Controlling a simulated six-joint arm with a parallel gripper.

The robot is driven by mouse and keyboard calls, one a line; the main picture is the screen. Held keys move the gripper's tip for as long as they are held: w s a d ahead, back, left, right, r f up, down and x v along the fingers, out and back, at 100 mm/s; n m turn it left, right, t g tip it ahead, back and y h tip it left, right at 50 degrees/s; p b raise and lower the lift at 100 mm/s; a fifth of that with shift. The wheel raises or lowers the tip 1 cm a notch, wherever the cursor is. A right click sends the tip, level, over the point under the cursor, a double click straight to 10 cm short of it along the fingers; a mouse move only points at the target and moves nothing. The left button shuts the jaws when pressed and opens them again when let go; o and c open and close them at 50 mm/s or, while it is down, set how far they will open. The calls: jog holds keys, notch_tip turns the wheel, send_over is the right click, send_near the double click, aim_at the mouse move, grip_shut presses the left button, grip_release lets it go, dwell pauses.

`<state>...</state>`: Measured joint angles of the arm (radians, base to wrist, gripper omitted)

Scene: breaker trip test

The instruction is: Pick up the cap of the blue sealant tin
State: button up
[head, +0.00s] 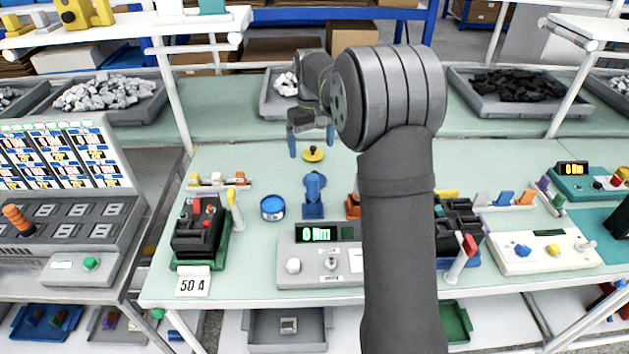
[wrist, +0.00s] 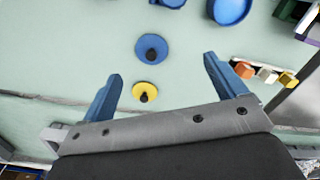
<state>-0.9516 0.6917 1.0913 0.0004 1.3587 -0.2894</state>
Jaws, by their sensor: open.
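The blue sealant tin (head: 272,207) stands on the green bench, left of a blue stand (head: 313,205); part of it shows at the top of the wrist view (wrist: 231,9). A blue round cap with a black knob (wrist: 152,48) lies flat, apart from the tin; in the head view the blue stand partly covers it (head: 323,183). A yellow cap with a black knob (head: 313,155) lies behind it. My gripper (head: 311,141) is open and empty above the bench. In the wrist view the yellow cap (wrist: 145,91) appears between its fingers (wrist: 163,69), the blue cap just beyond the fingertips.
A grey meter box (head: 320,262) stands in front of the blue stand. A black breaker in a green holder (head: 200,230) and a rack of small coloured parts (head: 218,182) are at left. Bench around the caps is mostly clear.

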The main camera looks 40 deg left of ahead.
jog(key=w+a+r+n, duration=0.2)
jog(key=w+a+n, duration=0.1)
jog(key=n, duration=0.3)
jog(key=f, duration=1.2)
jog(key=shift+w+d, duration=0.2)
jog(key=shift+w+d+f, duration=0.1)
jog(key=shift+w+f, duration=0.05)
jog(key=shift+f, duration=1.15)
jog(key=shift+w+d+f, duration=0.1)
jog(key=shift+f, duration=1.2)
jog(key=c, duration=1)
jog(key=shift+c, duration=0.3)
jog(key=shift+r, duration=0.15)
